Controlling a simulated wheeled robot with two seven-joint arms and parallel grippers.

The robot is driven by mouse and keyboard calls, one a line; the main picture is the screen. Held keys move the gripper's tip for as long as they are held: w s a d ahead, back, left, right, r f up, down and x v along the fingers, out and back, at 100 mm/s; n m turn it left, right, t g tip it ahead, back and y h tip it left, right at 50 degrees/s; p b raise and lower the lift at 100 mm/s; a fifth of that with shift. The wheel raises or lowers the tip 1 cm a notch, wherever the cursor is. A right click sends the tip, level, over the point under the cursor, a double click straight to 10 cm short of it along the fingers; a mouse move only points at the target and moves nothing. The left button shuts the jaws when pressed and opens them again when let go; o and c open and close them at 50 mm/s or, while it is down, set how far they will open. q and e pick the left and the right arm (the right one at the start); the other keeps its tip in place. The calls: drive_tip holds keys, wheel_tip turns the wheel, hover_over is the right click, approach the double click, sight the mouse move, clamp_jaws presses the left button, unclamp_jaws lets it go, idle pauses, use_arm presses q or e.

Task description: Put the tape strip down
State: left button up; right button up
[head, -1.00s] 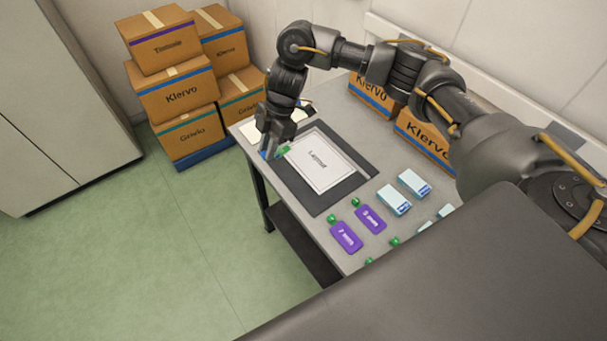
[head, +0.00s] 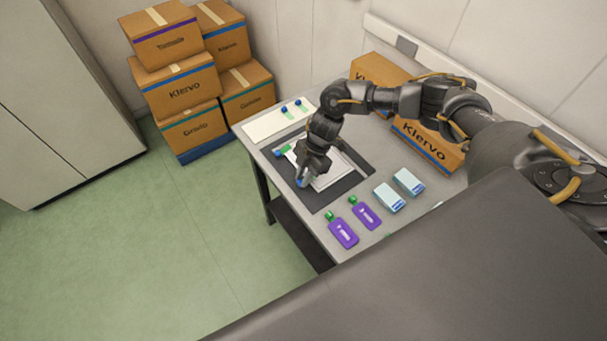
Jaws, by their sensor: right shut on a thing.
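My right gripper (head: 303,177) points down over the left front corner of the white layout sheet (head: 335,178), which lies on a dark mat (head: 320,203). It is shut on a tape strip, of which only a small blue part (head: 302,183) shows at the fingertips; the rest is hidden. I cannot tell whether this strip touches the sheet. Another tape strip, green with a blue end (head: 281,152), lies at the sheet's far left corner. Two more such strips (head: 285,110) lie on a white board (head: 262,128) at the table's far end. My left gripper is not in view.
Two purple bottles with green caps (head: 343,231) and two pale blue boxes (head: 389,197) lie at the table's near end. Cardboard boxes (head: 432,150) stand along the wall side. More cartons (head: 180,90) are stacked on the floor beyond the table.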

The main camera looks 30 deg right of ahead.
drive_tip(key=shift+f, duration=0.2)
drive_tip(key=shift+f, duration=0.2)
drive_tip(key=o, duration=0.7)
drive_tip(key=shift+r, duration=0.2)
drive_tip(key=shift+b+v, duration=1.35)
drive_tip(key=shift+v, duration=4.65)
